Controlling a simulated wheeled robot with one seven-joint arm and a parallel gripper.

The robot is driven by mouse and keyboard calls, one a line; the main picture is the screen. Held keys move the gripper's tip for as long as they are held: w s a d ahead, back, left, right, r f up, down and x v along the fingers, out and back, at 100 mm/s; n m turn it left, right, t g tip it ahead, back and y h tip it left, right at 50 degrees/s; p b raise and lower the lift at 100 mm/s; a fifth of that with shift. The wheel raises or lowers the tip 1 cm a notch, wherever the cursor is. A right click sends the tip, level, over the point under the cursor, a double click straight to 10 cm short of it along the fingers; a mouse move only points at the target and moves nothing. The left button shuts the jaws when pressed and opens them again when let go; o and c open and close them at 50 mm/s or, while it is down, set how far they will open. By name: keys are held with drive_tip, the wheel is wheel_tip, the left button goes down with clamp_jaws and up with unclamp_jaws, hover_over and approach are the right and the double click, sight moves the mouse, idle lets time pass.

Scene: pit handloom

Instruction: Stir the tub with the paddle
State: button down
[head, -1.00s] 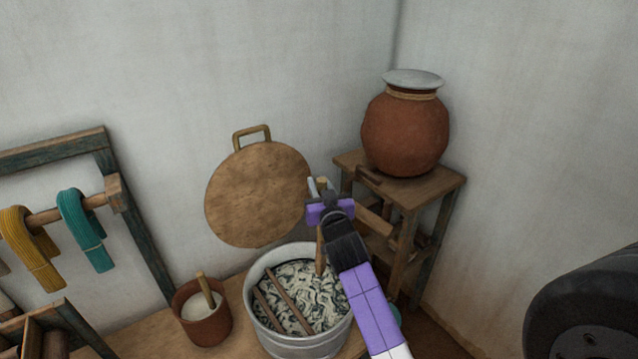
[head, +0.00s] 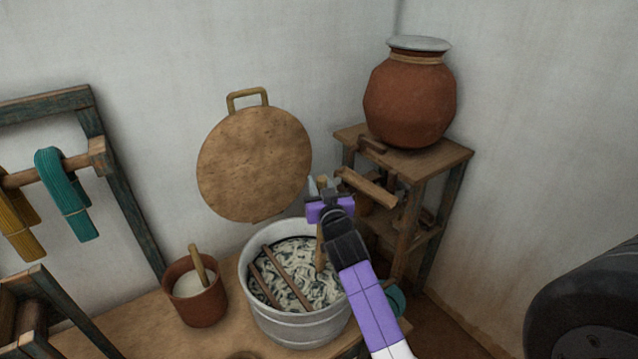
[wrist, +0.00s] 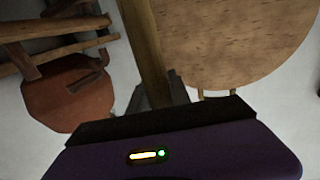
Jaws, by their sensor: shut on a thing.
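The grey metal tub (head: 300,330) stands on the low wooden bench, holding pale and dark tangled strands. Two thin wooden sticks (head: 288,277) lie across its left part. My gripper (head: 321,190) is above the tub's back right part, shut on the upright wooden paddle (head: 320,255). The paddle's lower end goes down inside the tub at the right; its tip is hidden among the strands. In the wrist view the paddle shaft (wrist: 145,50) runs up from between the fingers.
A brown pot with a stick (head: 200,303) stands left of the tub. A round wooden lid (head: 254,165) leans at the wall behind. A clay jar (head: 410,100) tops a wooden stand (head: 450,157) at right. A yarn rack (head: 130,215) is at left.

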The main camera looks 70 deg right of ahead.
wheel_tip(320, 180, down, 10)
drive_tip(key=b, duration=0.9)
drive_tip(key=shift+f, duration=0.2)
drive_tip(key=shift+d, duration=0.15)
